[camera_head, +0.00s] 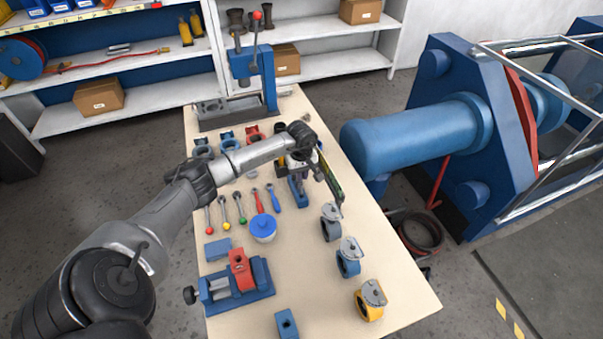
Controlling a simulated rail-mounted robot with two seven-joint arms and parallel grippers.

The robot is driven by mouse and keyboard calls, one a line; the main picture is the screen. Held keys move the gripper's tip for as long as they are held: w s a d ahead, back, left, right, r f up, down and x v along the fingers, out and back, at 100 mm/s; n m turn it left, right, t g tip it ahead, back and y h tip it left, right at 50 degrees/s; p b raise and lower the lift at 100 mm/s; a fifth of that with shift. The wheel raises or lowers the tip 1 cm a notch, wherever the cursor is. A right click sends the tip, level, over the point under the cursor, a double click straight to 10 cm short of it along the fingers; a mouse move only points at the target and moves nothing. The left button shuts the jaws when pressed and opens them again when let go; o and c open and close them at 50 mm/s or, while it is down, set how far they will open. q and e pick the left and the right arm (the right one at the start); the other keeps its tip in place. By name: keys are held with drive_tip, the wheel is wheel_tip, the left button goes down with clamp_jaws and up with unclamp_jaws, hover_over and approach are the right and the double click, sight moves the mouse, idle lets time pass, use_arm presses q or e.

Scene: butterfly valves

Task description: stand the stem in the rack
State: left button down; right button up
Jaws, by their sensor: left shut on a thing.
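My left gripper (298,174) reaches in from the left over the far middle of the table. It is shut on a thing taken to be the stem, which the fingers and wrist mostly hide. A small blue block (299,194) stands at or just below the fingertips; I cannot tell whether the held thing touches it. Behind the wrist is a partly hidden dark frame-like thing with a green and yellow edge (331,182); I cannot tell whether it is the rack. My right gripper is not in view.
Several ball-ended levers (241,210) lie left of the gripper. Valve bodies (347,256) line the right side. A blue-lidded tub (263,228), a vice with a red block (240,268) and a blue press (253,80) also stand here. The table's (315,285) near middle is clear.

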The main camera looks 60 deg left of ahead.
use_arm(q)
drive_tip(key=shift+f, duration=0.1)
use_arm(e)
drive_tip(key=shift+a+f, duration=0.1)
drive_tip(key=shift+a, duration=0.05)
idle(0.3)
use_arm(q)
drive_tip(key=shift+f+b, duration=0.1)
drive_tip(key=shift+b, duration=0.2)
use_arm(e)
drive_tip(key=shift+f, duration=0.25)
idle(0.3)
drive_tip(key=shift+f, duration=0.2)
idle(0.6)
use_arm(q)
drive_tip(key=shift+f+b, duration=0.55)
drive_tip(key=shift+b, duration=0.1)
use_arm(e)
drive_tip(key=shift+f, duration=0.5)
use_arm(q)
drive_tip(key=shift+f+b, duration=0.45)
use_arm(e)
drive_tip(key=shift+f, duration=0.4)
use_arm(q)
drive_tip(key=shift+f+b, duration=0.3)
drive_tip(key=shift+f, duration=0.05)
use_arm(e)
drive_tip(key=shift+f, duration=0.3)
